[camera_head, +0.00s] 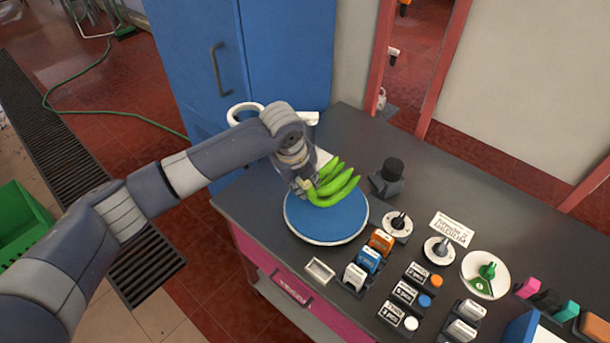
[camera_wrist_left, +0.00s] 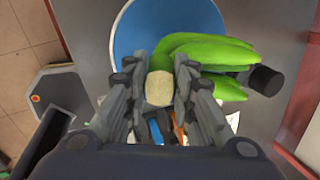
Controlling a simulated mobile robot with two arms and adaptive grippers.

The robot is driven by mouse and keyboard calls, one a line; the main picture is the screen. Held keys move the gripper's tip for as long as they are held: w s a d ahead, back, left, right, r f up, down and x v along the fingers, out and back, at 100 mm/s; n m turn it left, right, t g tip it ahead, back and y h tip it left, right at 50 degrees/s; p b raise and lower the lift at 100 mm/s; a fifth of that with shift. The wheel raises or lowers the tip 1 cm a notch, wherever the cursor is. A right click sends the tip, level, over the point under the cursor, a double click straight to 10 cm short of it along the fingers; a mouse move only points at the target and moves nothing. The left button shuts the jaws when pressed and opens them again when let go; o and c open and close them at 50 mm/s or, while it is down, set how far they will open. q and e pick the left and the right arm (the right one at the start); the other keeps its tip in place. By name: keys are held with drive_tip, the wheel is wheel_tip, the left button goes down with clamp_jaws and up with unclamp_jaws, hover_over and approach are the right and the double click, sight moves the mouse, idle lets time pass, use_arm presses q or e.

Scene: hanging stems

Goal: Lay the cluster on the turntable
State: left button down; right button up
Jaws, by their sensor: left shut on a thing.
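The cluster (camera_head: 335,184) is a bunch of several green banana-like fruits. It shows over the far side of the blue round turntable (camera_head: 325,219) in the head view. My left gripper (camera_head: 305,184) is at the cluster's left end, shut on its pale stem. In the left wrist view the pale stem end (camera_wrist_left: 160,88) sits between the two fingers, and the green fruits (camera_wrist_left: 212,58) reach to the right over the turntable's blue top (camera_wrist_left: 150,30). I cannot tell whether the fruits touch the turntable. My right gripper is not in view.
The dark counter (camera_head: 440,205) carries a black knobbed device (camera_head: 388,178) right of the turntable. Dials, labelled blocks and a small white tray (camera_head: 320,271) stand to the right and front. A blue cabinet (camera_head: 280,60) stands behind.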

use_arm(q)
drive_tip(key=shift+w+d, duration=0.1)
drive_tip(key=shift+w, duration=0.05)
drive_tip(key=shift+f+b, duration=0.15)
drive_tip(key=shift+b, duration=0.35)
drive_tip(key=shift+f+b, duration=0.5)
drive_tip(key=shift+f, duration=1.3)
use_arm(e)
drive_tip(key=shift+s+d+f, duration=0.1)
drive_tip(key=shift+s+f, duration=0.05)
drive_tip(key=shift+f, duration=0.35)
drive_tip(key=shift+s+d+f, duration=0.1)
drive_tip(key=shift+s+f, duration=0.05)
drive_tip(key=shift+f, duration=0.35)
use_arm(q)
drive_tip(key=shift+f, duration=0.3)
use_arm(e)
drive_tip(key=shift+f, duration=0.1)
use_arm(q)
drive_tip(key=c, duration=1.2)
unclamp_jaws()
drive_tip(key=shift+c, duration=0.2)
drive_tip(key=shift+f, duration=0.15)
